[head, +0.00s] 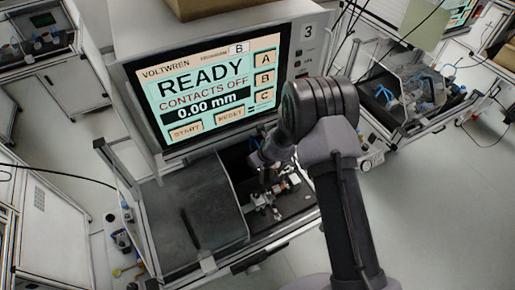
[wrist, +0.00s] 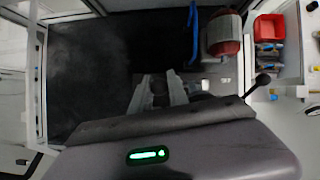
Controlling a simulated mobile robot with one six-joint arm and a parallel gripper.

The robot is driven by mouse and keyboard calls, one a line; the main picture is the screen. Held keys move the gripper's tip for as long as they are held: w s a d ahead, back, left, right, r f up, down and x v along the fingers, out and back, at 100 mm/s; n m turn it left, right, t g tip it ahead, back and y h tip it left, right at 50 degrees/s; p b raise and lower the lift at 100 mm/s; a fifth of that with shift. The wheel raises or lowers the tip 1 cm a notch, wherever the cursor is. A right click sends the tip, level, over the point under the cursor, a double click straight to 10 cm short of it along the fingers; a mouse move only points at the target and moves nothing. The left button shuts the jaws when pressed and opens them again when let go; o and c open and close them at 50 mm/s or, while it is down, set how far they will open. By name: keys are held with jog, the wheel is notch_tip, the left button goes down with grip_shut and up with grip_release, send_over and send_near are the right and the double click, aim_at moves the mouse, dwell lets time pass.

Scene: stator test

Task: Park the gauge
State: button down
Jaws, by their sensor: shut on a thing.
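My gripper (wrist: 160,88) reaches down into the test bay in the wrist view, its two pale fingers close together. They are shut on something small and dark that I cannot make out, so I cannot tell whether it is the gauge. A red and grey rounded part, perhaps the stator (wrist: 224,36), stands ahead to the right, beside a blue upright piece (wrist: 193,36). In the head view, my arm covers much of the bay, and small metal fittings (head: 262,203) show below the wrist. The screen (head: 208,88) reads READY, CONTACTS OFF, 0.00 mm.
A red bin (wrist: 268,27) stands at the right in the wrist view, with several small items near it. A lever with a black knob (wrist: 263,79) sticks up right of my gripper.

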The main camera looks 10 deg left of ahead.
jog(key=shift+f, duration=0.1)
dwell(0.4)
jog(key=c, duration=1.6)
grip_release()
jog(key=p+v, duration=0.3)
jog(key=v, duration=1.4)
jog(key=shift+r, duration=0.25)
jog(key=shift+b, duration=0.3)
